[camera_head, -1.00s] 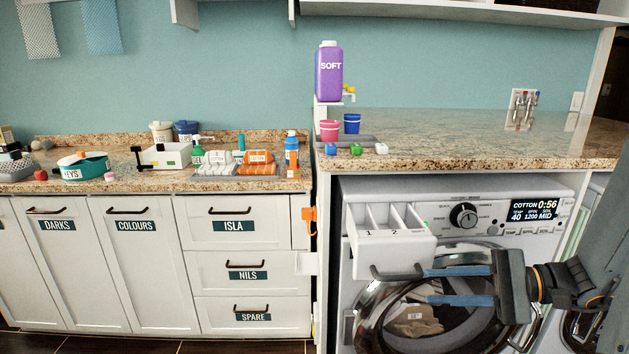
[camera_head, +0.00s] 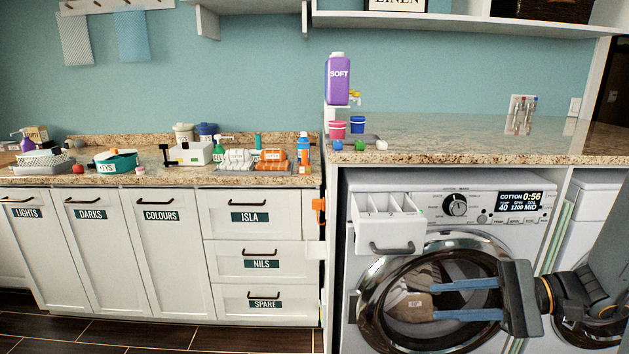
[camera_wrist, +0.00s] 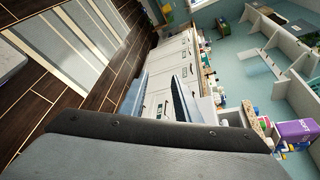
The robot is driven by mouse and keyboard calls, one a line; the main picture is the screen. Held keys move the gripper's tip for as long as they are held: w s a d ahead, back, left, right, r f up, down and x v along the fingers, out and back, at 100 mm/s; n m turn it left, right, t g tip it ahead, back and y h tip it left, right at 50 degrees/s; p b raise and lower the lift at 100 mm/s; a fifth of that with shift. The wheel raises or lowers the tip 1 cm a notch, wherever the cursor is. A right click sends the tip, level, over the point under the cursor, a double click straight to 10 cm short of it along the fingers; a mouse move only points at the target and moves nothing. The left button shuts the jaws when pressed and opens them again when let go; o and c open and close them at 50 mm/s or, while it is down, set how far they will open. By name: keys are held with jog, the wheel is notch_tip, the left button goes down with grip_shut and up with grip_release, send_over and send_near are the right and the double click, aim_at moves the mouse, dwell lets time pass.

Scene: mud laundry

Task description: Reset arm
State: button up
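My gripper (camera_head: 432,301) is in front of the washing machine (camera_head: 362,290) at the lower right of the head view. Its two blue-grey fingers point left and stand well apart, with nothing between them. The round door (camera_head: 372,310) is behind the fingers, with some laundry (camera_head: 407,303) visible through it. The detergent drawer (camera_head: 385,236) is pulled out, above the fingers. In the wrist view my gripper (camera_wrist: 158,82) is also open and empty, with its fingers toward the row of cabinets (camera_wrist: 168,72).
A granite counter (camera_head: 450,150) runs above the machine and carries a purple SOFT bottle (camera_head: 338,80) and two cups. The left counter holds a teal KEYS bowl (camera_head: 116,161), a white box and bottles. Dark floor (camera_head: 120,328) is clear at lower left.

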jog(key=s+a+f+n+g+h, duration=0.3)
jog(key=s+a+n+h, duration=0.3)
jog(key=h, duration=0.8)
jog(key=s+n+g, duration=0.1)
jog(key=n, duration=0.2)
jog(key=shift+s+f+n, duration=0.35)
jog(key=shift+s+n, duration=0.05)
